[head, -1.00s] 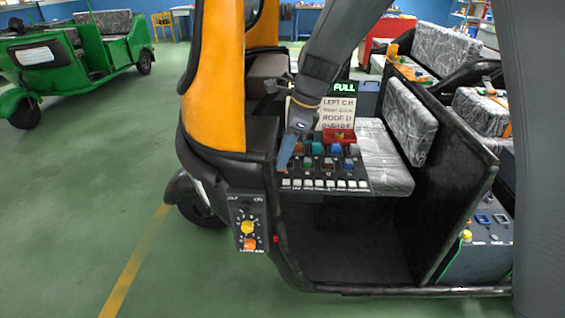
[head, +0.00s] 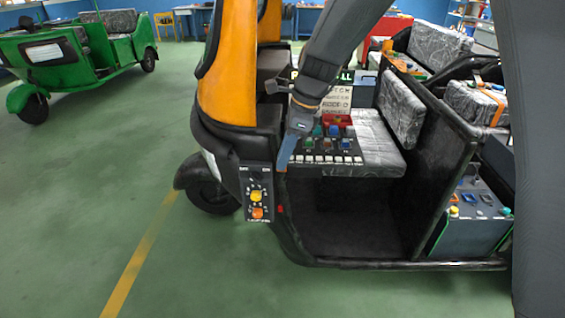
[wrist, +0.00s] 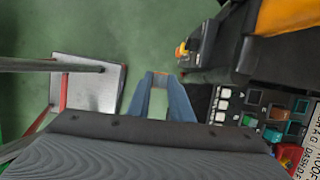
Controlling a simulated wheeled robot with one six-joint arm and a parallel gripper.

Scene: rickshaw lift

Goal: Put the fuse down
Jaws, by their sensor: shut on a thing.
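My gripper (head: 285,158) hangs in front of the left edge of the rickshaw's fuse panel in the head view. In the wrist view its two blue fingers (wrist: 160,80) reach out over green floor. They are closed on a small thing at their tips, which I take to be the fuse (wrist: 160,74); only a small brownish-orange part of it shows. The fuse panel (head: 325,159), with coloured fuses and a row of white switches, is to the right of the fingers in the wrist view (wrist: 226,104).
A silver metal tray (wrist: 85,80) with a red post beside it lies left of the fingers in the wrist view. A black control box with yellow and orange knobs (head: 257,195) hangs on the rickshaw's front. Open green floor (head: 110,150) spreads left, with a green rickshaw (head: 75,55) behind.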

